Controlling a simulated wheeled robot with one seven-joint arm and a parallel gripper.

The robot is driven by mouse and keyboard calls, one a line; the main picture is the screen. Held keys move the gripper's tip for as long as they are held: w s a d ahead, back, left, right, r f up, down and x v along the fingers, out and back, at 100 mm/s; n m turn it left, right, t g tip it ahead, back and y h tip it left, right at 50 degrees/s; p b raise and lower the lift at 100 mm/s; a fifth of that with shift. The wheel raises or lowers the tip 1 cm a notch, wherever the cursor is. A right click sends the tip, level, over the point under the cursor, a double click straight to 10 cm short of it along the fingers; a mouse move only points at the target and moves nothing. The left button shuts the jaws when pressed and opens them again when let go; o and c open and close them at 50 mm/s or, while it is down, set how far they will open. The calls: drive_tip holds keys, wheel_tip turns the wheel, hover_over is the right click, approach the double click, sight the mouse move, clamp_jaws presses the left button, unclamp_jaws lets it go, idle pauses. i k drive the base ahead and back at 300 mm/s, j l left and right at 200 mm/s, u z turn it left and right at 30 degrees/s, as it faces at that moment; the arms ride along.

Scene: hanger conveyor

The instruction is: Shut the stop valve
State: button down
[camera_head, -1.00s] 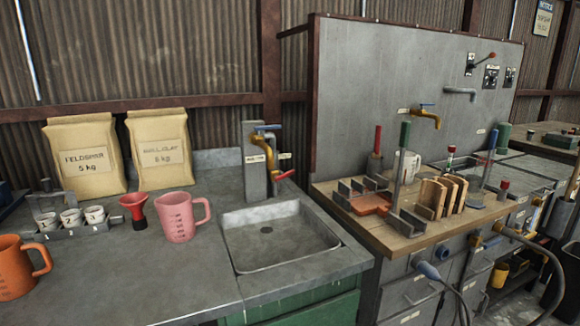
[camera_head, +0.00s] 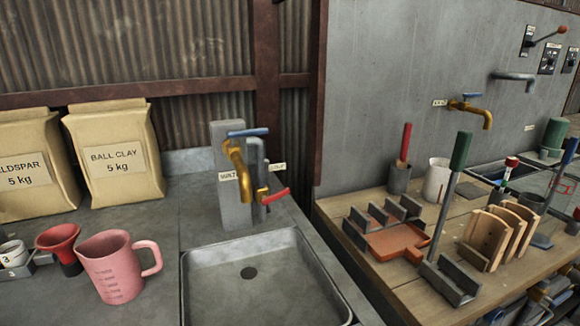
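A brass valve with a red lever (camera_head: 275,197) sits low on the grey post behind the sink. Its lever points right and slightly up. A small label (camera_head: 278,167) beside it is too small to read surely; it may say STOP. Above the valve is a brass tap (camera_head: 238,165) with a blue lever (camera_head: 248,132), its spout over the back of the sink (camera_head: 215,272). A second small label (camera_head: 228,176) is left of the tap. I cannot tell whether the red-lever valve is open or shut. My gripper is not in view.
A pink measuring jug (camera_head: 112,270), a red funnel (camera_head: 60,245) and a Ball Clay bag (camera_head: 115,160) stand left of the sink. At right, a wooden bench (camera_head: 345,205) holds a tool rack and wooden pieces. Another blue-lever tap (camera_head: 473,110) is on the grey panel.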

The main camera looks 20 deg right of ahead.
sight(280, 194)
drive_tip(key=i+l, duration=0.85)
drive_tip(key=i, duration=0.05)
